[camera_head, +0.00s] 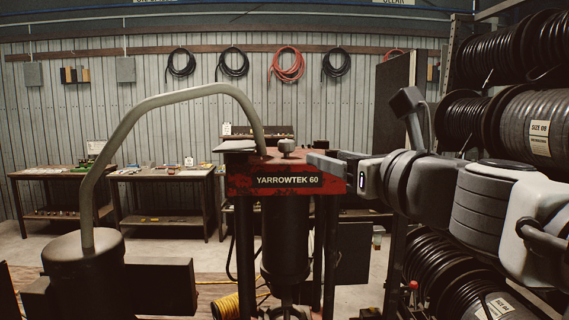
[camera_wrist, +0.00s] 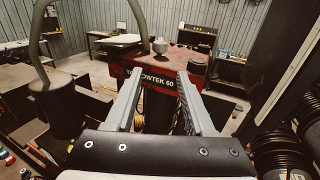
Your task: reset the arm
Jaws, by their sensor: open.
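My arm reaches in from the right in the head view, stretched level toward the middle. My gripper (camera_head: 325,164) is in front of the red head of the crimper (camera_head: 286,181), which is labelled YARROWTEK 60. In the wrist view my gripper (camera_wrist: 157,103) shows two grey fingers spread apart with nothing between them. The crimper (camera_wrist: 193,55) stands beyond the fingertips there, with a pale knob on its top. I cannot tell from these views whether a finger touches the crimper.
A curved grey pipe (camera_head: 135,102) arches left of the crimper from a dark cylinder (camera_head: 83,262). Hose reels (camera_head: 530,125) crowd the right side near my arm. Workbenches (camera_head: 165,173) stand at the back left. A yellow hose (camera_head: 227,306) lies on the floor.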

